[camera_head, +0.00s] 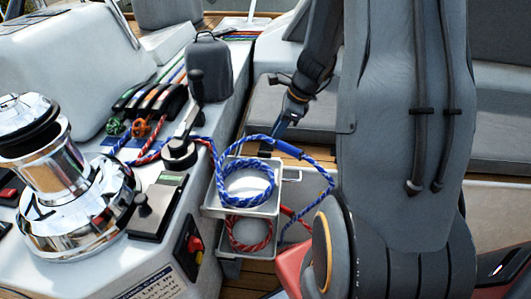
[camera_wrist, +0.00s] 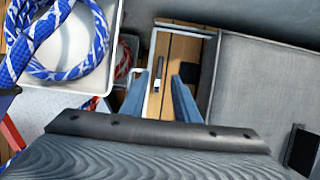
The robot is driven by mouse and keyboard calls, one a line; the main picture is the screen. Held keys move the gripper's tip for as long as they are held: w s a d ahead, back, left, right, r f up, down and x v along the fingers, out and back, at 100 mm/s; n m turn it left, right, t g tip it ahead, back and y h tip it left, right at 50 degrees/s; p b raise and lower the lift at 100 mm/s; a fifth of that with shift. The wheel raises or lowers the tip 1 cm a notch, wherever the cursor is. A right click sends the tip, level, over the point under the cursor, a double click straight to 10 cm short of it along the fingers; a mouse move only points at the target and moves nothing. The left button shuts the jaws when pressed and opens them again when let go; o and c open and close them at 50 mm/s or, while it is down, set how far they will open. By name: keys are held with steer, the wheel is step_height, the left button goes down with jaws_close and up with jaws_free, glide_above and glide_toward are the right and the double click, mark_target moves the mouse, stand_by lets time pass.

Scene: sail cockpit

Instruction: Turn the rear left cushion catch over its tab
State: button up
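My gripper (camera_head: 280,128) hangs beside the grey seat cushion (camera_head: 272,104), its blue fingers pointing down. In the wrist view the two blue fingers (camera_wrist: 159,97) stand apart with nothing held between them. The gap shows wooden floor and a thin dark upright bar (camera_wrist: 158,68). The cushion (camera_wrist: 262,85) fills the right of the wrist view, close beside the right finger. A small black piece (camera_wrist: 302,150) lies against the cushion at the right edge, and another small dark mark sits near the right finger. I cannot tell which, if either, is the rear left catch or its tab.
White bins (camera_head: 243,208) with coiled blue rope (camera_head: 245,183) and red rope (camera_head: 248,235) stand left of my gripper. A chrome winch (camera_head: 65,170), a black handle (camera_head: 182,130) and a dark bag (camera_head: 209,65) are on the left side. A strip of wooden floor lies below.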

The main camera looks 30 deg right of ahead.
mark_target(265, 152)
steer(key=b+x, duration=0.1)
steer(key=x, duration=0.6)
steer(key=shift+f, duration=0.15)
jaws_close()
